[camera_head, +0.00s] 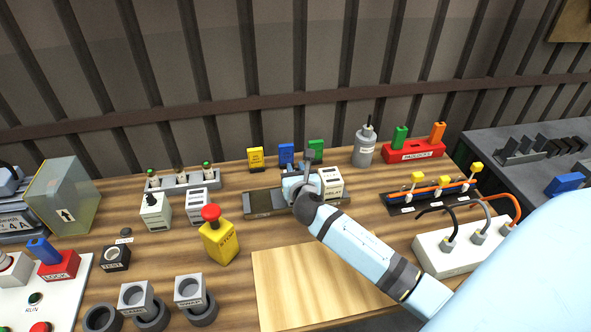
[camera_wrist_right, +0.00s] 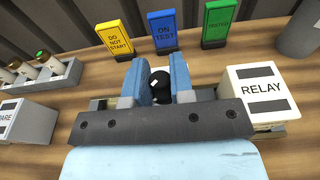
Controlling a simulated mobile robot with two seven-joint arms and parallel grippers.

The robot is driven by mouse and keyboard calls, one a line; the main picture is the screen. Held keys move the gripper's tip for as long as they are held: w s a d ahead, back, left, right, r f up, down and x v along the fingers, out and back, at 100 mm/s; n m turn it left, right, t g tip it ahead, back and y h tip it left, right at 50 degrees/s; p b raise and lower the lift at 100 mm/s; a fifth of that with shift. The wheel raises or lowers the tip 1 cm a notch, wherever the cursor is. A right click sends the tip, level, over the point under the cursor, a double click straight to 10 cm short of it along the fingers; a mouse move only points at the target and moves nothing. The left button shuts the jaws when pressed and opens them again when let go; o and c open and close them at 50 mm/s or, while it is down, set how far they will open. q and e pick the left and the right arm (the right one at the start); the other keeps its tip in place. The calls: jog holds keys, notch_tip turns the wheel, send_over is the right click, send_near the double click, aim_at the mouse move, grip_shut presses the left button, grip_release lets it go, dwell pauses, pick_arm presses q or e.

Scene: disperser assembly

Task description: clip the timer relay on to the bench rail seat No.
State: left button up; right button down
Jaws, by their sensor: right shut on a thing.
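My right gripper (camera_head: 298,186) is low over the middle of the dark bench rail (camera_head: 262,203). In the wrist view its two blue fingers (camera_wrist_right: 158,82) are closed on a part with a round black top (camera_wrist_right: 160,86), apparently the timer relay. The rest of that part is hidden by the gripper, so I cannot tell whether it touches the rail. A white block marked RELAY (camera_head: 331,183) sits at the rail's right end, just right of the gripper; it also shows in the wrist view (camera_wrist_right: 262,95). My left gripper is not in view.
Yellow (camera_head: 255,158), blue (camera_head: 286,154) and green (camera_head: 316,150) tags stand behind the rail. A knobbed white block (camera_head: 155,212), a SPARE block (camera_head: 199,206) and a yellow stop button (camera_head: 218,240) stand left. A pale board (camera_head: 300,285) in front is bare.

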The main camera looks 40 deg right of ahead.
jog(key=shift+f, duration=0.45)
jog(key=c, duration=0.9)
grip_release()
jog(key=shift+r, duration=0.1)
jog(key=b+v, duration=0.1)
jog(key=v, duration=1.3)
